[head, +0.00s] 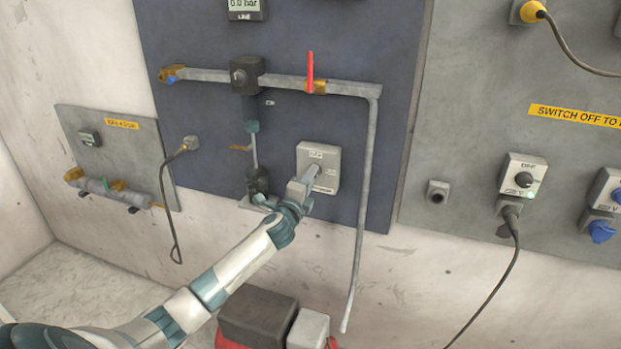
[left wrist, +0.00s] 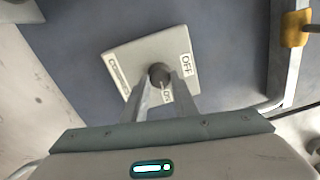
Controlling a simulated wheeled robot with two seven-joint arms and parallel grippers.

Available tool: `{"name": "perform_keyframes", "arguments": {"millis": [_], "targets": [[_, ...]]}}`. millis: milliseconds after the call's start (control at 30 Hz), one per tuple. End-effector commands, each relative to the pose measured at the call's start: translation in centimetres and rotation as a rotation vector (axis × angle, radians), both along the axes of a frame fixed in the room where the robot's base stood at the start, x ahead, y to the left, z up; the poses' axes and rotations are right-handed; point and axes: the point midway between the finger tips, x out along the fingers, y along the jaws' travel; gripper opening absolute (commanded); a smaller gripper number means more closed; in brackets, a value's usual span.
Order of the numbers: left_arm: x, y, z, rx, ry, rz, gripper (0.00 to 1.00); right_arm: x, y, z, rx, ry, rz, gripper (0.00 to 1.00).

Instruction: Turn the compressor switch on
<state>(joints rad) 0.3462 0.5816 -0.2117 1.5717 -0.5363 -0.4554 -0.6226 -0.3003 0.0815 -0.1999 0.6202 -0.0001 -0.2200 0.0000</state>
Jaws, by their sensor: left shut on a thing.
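The compressor switch is a pale square plate (head: 330,158) on the dark blue panel. The same plate shows tilted in the left wrist view (left wrist: 122,58), with the words OFF and ON and a longer label along one edge. Its round dark knob (left wrist: 158,72) stands at the middle of the plate. My left gripper (head: 313,175) is at the front of the switch. In the left wrist view its two fingers (left wrist: 161,86) lie on either side of the knob and are shut on it. They hide part of the knob, so its exact pointing is hard to read. My right gripper is not in view.
Above the switch runs a grey pipe (head: 210,75) with a red upright lever (head: 310,72); it bends down (head: 369,160) right of the switch. A black fitting (head: 257,181) stands close left. A grey panel with another rotary switch (head: 522,175) is at right. Dark boxes (head: 258,318) sit below.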

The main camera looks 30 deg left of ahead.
Motion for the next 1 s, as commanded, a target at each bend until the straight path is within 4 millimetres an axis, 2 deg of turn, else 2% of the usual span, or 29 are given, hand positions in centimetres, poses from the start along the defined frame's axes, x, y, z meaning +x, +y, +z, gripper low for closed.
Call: {"name": "perform_keyframes", "arguments": {"millis": [367,400,467,800,1000], "targets": [[0.0,-0.04,-0.04,0.007,0.002,-0.001,0.04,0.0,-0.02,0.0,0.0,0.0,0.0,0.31],[0.0,-0.04,-0.04,0.007,0.002,-0.001,0.33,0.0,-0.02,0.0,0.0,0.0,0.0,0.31],[0.0,-0.04,-0.04,0.007,0.002,-0.001,0.45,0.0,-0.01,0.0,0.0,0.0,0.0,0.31],[-0.08,-0.02,-0.06,0.006,0.001,0.0,0.45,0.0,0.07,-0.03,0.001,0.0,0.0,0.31],[-0.89,-0.17,-0.18,0.007,0.002,0.0,0.45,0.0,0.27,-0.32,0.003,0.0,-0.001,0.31]]}}
